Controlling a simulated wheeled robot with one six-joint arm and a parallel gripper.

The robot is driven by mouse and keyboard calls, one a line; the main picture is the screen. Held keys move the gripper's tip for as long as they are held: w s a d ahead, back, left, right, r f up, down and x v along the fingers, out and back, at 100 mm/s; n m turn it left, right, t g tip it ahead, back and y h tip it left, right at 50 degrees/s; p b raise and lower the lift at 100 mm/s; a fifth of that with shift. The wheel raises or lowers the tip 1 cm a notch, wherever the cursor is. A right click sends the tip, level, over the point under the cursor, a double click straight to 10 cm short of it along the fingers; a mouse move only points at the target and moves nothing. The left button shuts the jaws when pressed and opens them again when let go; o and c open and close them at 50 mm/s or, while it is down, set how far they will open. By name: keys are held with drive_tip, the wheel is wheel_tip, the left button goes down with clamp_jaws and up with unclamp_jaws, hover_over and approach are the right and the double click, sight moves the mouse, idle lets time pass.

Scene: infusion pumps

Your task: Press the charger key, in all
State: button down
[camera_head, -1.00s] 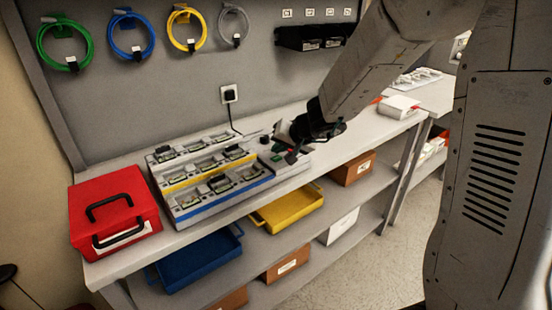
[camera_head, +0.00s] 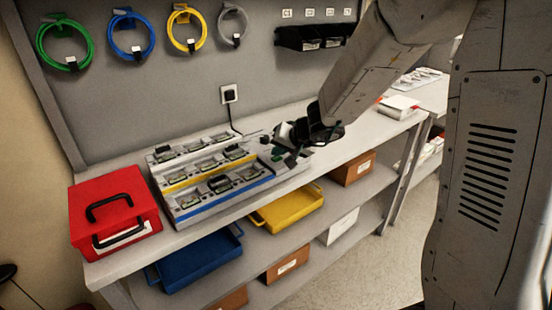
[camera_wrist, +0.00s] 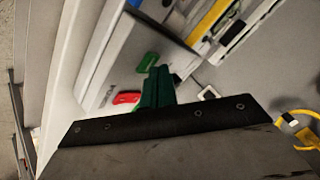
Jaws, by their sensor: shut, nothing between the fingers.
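The charger (camera_head: 215,190) is a stepped grey rack on the bench, with yellow and blue stripes and several small devices in its bays. Its right-end key panel is mostly hidden by my gripper (camera_head: 288,160) in the head view. In the wrist view the panel (camera_wrist: 105,88) shows a green key (camera_wrist: 147,62) and a red key (camera_wrist: 125,97). My gripper (camera_wrist: 158,82) has its dark green fingers shut and empty. The fingertips appear just beside the green key and overlap the view close to the red one. I cannot tell whether they touch either key.
A red case (camera_head: 113,210) stands left of the charger. A wall socket (camera_head: 229,94) with a dark cable is behind it. Blue (camera_head: 200,260) and yellow (camera_head: 288,209) trays sit on the shelf below. The bench to the right is mostly clear.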

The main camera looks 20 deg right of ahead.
drive_tip(key=shift+f, duration=0.3)
drive_tip(key=shift+r, duration=0.15)
idle(0.3)
drive_tip(key=shift+r, duration=0.7)
drive_tip(key=shift+r, duration=2.5)
